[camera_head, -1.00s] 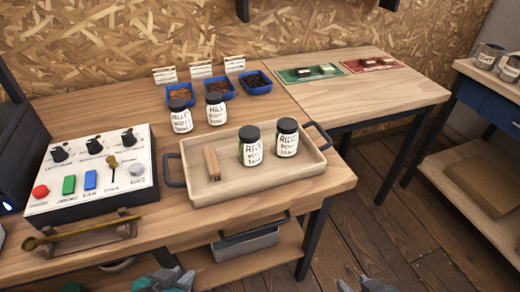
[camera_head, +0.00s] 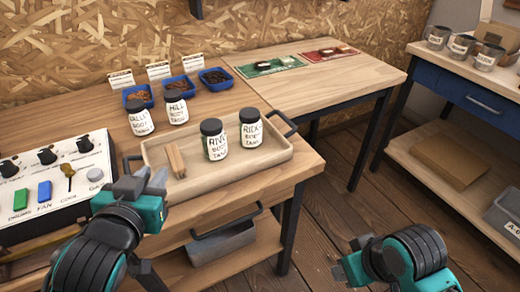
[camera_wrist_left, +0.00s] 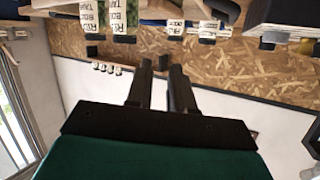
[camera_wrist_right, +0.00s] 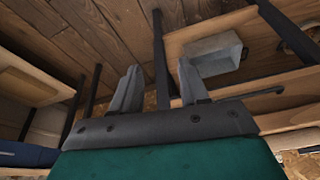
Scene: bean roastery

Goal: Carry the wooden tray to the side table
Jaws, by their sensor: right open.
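The wooden tray (camera_head: 230,183) lies on the near workbench (camera_head: 75,95), with a dark handle at each end. It holds two dark-lidded jars, one (camera_head: 213,140) labelled RIVER or similar and one (camera_head: 250,128) beside it, and a small wooden piece (camera_head: 175,160). My left gripper (camera_head: 147,183) is at the tray's left front corner, by the left handle (camera_head: 132,163); its fingers are apart with a narrow empty gap. My right gripper (camera_head: 352,257) is open and empty over the floor, right of the bench. A paler table (camera_head: 320,85) adjoins the bench at right.
Two jars (camera_head: 140,118) and blue bean dishes (camera_head: 187,88) stand behind the tray. A control panel (camera_head: 55,185) is left. Green (camera_head: 270,66) and red (camera_head: 328,55) mats lie on the paler table. A blue-drawer bench (camera_head: 480,95) with cans is far right; floor lies between.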

